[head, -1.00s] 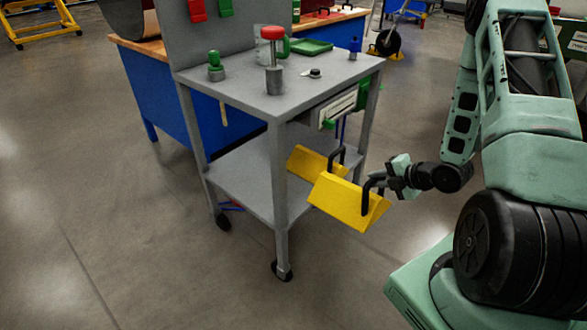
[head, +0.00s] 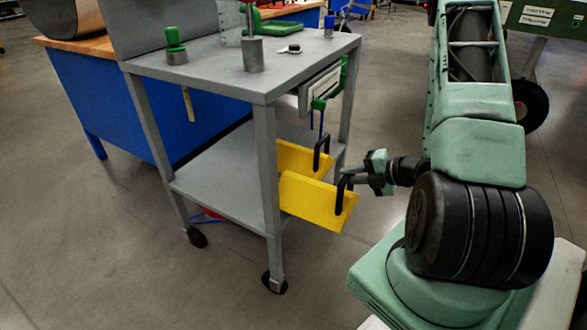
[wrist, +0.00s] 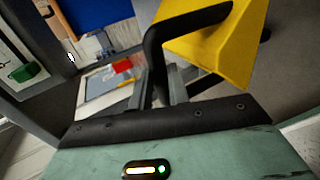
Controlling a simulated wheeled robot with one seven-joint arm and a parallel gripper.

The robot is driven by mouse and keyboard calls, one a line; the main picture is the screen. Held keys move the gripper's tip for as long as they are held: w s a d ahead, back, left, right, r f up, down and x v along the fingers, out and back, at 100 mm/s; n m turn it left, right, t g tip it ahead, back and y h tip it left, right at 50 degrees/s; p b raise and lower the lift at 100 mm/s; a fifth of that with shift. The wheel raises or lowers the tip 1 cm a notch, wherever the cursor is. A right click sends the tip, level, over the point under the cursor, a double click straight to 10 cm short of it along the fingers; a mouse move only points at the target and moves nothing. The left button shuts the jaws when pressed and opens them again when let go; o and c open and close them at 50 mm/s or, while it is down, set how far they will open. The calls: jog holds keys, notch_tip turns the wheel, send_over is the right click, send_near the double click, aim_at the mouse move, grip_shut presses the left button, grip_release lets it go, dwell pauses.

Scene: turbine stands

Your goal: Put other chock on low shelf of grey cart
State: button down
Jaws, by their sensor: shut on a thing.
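The yellow chock (head: 312,201) hangs from my gripper (head: 350,180) by its black handle, at the right side of the grey cart. In the wrist view the gripper (wrist: 165,88) is shut on that handle, with the yellow chock body (wrist: 212,45) beyond. A second yellow chock (head: 300,158) with a black handle sits on the low shelf (head: 215,180) of the grey cart (head: 272,190), partly hidden by the held chock. The held chock overlaps the shelf's right edge in view; I cannot tell whether they touch.
The cart's front leg (head: 268,180) stands just left of the held chock. An open drawer (head: 320,88) with green items is above it. The left part of the low shelf is bare. A blue workbench (head: 100,100) stands behind.

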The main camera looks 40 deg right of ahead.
jog(key=b, duration=0.2)
send_over(295, 176)
jog(key=shift+r, duration=0.15)
jog(key=shift+w+a+f, duration=0.1)
jog(key=shift+w+f, duration=0.1)
jog(key=shift+s+f+b, duration=0.1)
jog(key=shift+f+b, duration=0.45)
jog(key=shift+f, duration=1.1)
jog(key=c, duration=1.3)
grip_release()
jog(key=shift+c, duration=0.2)
jog(key=p+v, duration=0.2)
jog(key=v, duration=1)
jog(key=shift+p, duration=0.3)
